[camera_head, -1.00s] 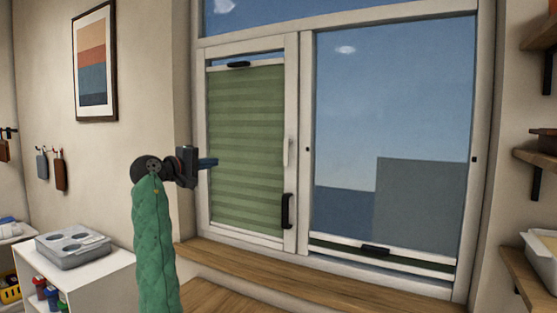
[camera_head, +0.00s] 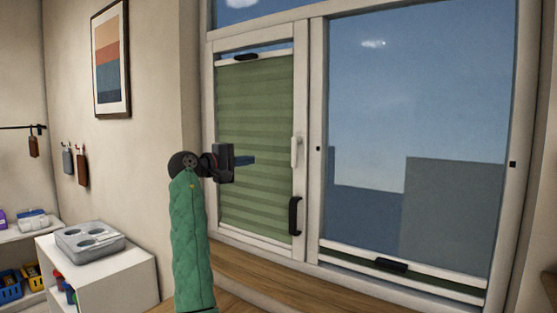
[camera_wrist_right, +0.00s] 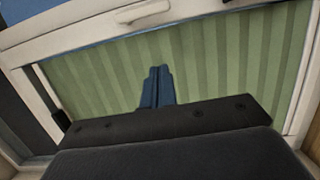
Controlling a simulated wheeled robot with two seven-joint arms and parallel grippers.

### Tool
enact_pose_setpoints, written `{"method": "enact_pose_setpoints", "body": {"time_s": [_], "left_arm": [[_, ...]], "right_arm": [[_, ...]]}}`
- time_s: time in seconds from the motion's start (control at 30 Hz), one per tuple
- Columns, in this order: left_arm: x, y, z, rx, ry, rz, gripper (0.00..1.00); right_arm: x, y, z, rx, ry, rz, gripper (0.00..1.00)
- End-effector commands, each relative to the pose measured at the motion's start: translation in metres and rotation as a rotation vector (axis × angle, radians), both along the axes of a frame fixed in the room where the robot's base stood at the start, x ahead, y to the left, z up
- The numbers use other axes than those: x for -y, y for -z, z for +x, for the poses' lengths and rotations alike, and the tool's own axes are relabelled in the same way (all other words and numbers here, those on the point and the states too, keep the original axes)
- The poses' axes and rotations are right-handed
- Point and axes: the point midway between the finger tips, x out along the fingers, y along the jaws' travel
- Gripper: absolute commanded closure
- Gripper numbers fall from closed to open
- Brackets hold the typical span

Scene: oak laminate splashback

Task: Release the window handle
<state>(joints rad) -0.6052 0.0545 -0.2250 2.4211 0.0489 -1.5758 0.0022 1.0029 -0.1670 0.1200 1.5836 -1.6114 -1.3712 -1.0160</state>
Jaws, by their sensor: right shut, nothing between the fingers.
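The white window handle (camera_head: 296,151) stands upright on the right-hand stile of the left sash (camera_head: 299,95). In the right wrist view a white handle (camera_wrist_right: 145,11) shows at the top edge, on the sash frame. My right gripper (camera_head: 250,160) is in front of the green blind, left of the handle and apart from it in the picture. Its blue fingers (camera_wrist_right: 157,86) are together and empty. How far they are from the blind is hard to tell. My left gripper is in neither view.
The green pleated blind (camera_head: 258,110) covers the left pane. A black pull (camera_head: 295,216) sits below the handle. A wooden sill (camera_head: 300,276) runs below. A white shelf unit (camera_head: 120,276) with a grey tray (camera_head: 88,248) stands at left.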

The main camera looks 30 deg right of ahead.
Motion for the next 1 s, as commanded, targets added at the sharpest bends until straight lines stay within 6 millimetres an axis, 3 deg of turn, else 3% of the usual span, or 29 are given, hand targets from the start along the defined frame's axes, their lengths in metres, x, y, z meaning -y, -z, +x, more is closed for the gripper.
{"method": "enact_pose_setpoints", "body": {"time_s": [0.17, 0.63, 0.77, 1.0], "left_arm": [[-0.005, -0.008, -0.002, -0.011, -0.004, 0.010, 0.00], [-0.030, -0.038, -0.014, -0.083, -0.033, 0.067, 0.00], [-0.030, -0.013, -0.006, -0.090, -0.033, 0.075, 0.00], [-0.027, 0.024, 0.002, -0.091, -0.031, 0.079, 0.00]], "right_arm": [[0.013, -0.002, 0.002, -0.001, 0.002, 0.000, 1.00], [0.081, -0.002, 0.012, -0.001, 0.002, 0.000, 1.00], [0.099, -0.002, 0.015, -0.001, 0.001, 0.000, 1.00], [0.107, -0.001, -0.006, 0.000, 0.000, 0.000, 1.00]]}}
